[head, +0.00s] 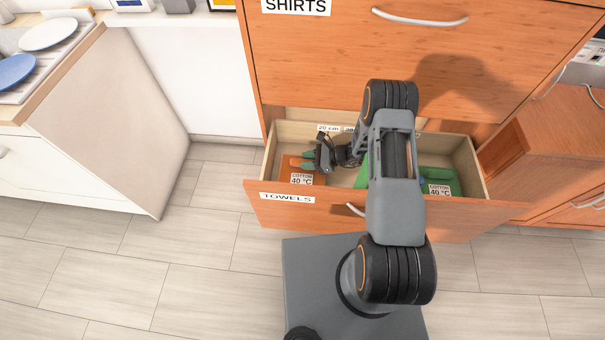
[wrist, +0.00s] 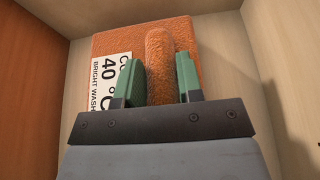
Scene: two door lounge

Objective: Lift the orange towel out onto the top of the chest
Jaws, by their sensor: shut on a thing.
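The orange towel (head: 289,168) lies folded at the left end of the open drawer marked TOWELS (head: 347,214). In the wrist view the towel (wrist: 205,65) carries a white "40 °C" label, and a raised fold of it stands between the green fingertips. My gripper (head: 309,160) reaches down into the drawer and is shut on this fold; it also shows in the wrist view (wrist: 160,80). The towel's underside is hidden. The chest (head: 400,60) rises behind the drawer; its top is out of view.
Green towels (head: 438,174) with a similar label lie in the right part of the drawer, partly behind my arm. A closed drawer marked SHIRTS (head: 340,45) is above. A counter with plates (head: 48,33) stands at left. Floor at left is clear.

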